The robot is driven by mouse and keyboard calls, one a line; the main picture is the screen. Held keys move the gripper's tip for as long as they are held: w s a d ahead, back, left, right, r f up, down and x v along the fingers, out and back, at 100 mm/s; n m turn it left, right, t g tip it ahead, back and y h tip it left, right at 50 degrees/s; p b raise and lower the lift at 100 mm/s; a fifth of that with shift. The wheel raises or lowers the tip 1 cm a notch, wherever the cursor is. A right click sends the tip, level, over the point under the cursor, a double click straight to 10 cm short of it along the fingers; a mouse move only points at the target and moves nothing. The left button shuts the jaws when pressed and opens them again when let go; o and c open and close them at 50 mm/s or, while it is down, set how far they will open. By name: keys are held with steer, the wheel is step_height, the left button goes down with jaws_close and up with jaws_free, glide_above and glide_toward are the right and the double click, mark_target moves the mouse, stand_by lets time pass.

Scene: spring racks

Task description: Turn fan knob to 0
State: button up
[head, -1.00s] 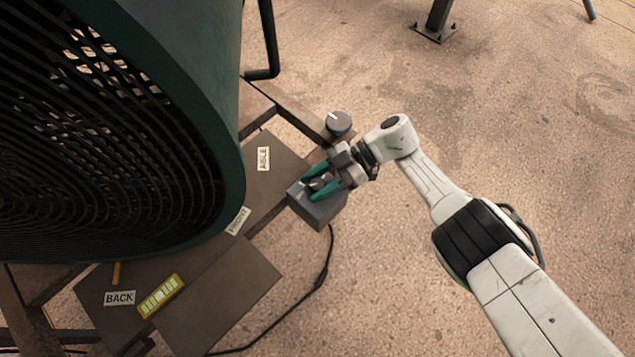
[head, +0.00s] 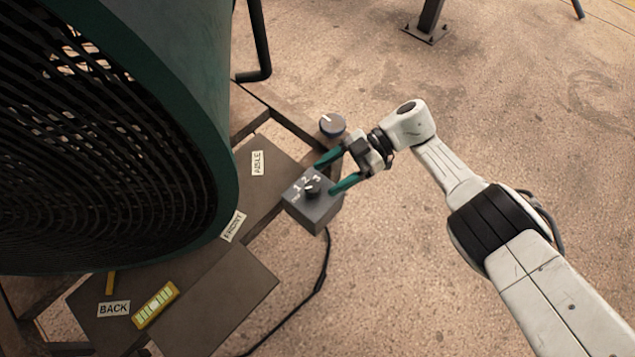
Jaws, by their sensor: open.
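The fan knob (head: 312,187) is a small black knob on top of a grey switch box (head: 312,214). White numerals 1, 2 and 3 show beside it; a further mark at the left is too small to read, and I cannot tell exactly where the knob points. The big green fan (head: 228,120) fills the left of the view.
A grey round dial (head: 332,125) with a white line sits behind the box. Labels AISLE (head: 257,163), FRONT (head: 233,226) and BACK (head: 114,308) lie on dark plates. A black cable (head: 322,275) runs from the box.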

steer(key=shift+b+v, duration=0.8)
steer(key=shift+v, duration=1.95)
